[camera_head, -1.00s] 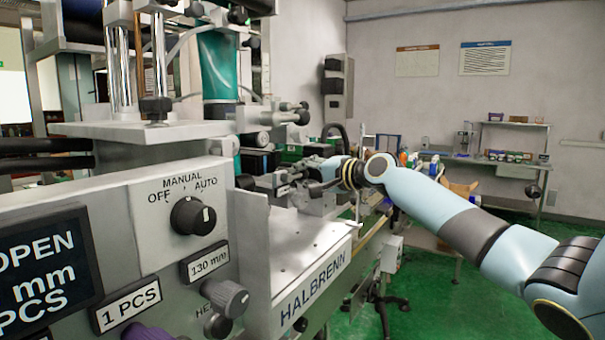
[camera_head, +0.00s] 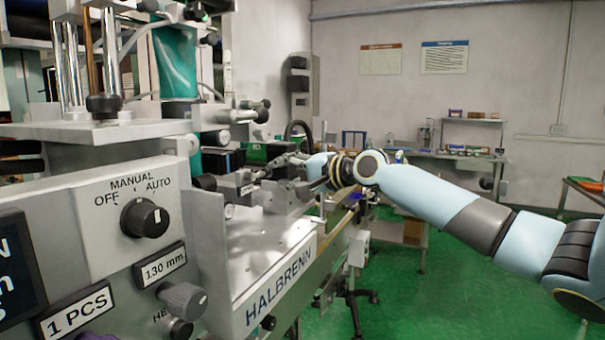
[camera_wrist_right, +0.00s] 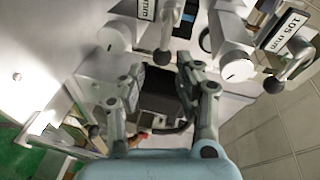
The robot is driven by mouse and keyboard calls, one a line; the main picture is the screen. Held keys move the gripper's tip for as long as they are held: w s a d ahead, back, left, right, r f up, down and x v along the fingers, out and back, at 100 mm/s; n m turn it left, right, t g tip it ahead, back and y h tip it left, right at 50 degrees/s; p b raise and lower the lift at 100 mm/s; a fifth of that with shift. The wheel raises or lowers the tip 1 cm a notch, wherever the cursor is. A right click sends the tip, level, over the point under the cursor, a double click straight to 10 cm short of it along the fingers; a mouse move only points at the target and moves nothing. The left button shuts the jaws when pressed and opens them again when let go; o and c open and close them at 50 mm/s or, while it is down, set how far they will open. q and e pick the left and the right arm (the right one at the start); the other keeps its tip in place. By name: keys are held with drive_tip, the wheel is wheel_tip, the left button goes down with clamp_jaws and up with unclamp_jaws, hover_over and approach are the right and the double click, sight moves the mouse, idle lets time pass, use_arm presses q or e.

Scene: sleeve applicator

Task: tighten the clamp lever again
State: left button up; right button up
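In the right wrist view, one clamp lever with a dark ball end (camera_wrist_right: 162,57) hangs at top centre, beside a label ending in "mm". A second lever with a dark ball end (camera_wrist_right: 274,84) is at the right, by the "105 mm" label (camera_wrist_right: 288,31). My right gripper (camera_wrist_right: 161,68) is open, its fingers well apart. The first lever's ball end appears between the fingertips; I cannot tell whether they touch it. In the head view, my right gripper (camera_head: 297,187) is small, at the machine's far end, and the levers cannot be made out clearly. My left gripper is not in view.
The machine's front panel (camera_head: 95,205) with a black rotary switch (camera_head: 144,218) fills the left. A bare metal plate (camera_head: 255,250) lies before the right gripper. A dark block (camera_wrist_right: 160,93) sits beyond its fingers. Green floor (camera_head: 450,270) is free at right.

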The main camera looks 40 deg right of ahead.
drive_tip(key=v, duration=0.6)
drive_tip(key=shift+s, duration=0.4)
drive_tip(key=shift+d, duration=0.1)
